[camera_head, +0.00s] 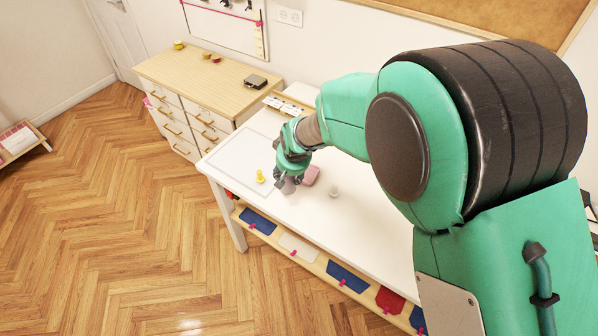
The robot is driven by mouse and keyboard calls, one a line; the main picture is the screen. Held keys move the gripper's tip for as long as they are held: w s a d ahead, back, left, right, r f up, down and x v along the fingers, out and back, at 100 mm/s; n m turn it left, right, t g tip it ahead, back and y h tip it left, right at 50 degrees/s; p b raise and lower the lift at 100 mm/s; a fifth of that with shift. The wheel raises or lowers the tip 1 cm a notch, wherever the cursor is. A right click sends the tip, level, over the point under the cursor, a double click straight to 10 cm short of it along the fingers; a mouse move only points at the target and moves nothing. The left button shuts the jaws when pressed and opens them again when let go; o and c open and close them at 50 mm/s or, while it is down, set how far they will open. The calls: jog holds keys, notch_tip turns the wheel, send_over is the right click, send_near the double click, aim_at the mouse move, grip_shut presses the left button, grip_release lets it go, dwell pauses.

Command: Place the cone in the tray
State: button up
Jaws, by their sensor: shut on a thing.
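My gripper (289,176) is low over the white table, pointing down and shut on a small greyish-mauve piece (288,187). That piece may be the cone; its shape is mostly hidden by the fingers. I cannot tell whether it touches the table. A flat white rectangle with a thin outline (232,160) lies on the left end of the table and may be the tray. The gripper is just right of it. A small yellow upright piece (260,177) stands left of the gripper.
A pink block (311,174) sits close right of the gripper, and a small pale upright piece (333,191) stands further right. A holder with small items (284,105) is at the table's back. A wooden drawer cabinet (205,80) stands behind left. The table's front right is clear.

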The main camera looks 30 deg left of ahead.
jog(key=w+d+m+b, duration=0.1)
jog(key=d, duration=0.8)
jog(key=shift+r+m+b, duration=0.15)
jog(key=shift+m+b, duration=0.25)
jog(key=shift+w, duration=0.15)
jog(key=w+a, duration=0.3)
jog(key=w+a+f, duration=0.1)
jog(key=w+a, duration=0.6)
jog(key=shift+w+a+f+b, duration=0.2)
jog(key=shift+w+a+b, duration=0.05)
jog(key=shift+a+b, duration=0.1)
jog(key=shift+w+a, duration=0.1)
jog(key=shift+d+x, duration=0.15)
jog(key=shift+x, duration=0.75)
jog(key=shift+d+x, duration=0.2)
jog(key=shift+x, duration=0.65)
jog(key=shift+f+b, duration=0.3)
jog(key=shift+f, duration=0.05)
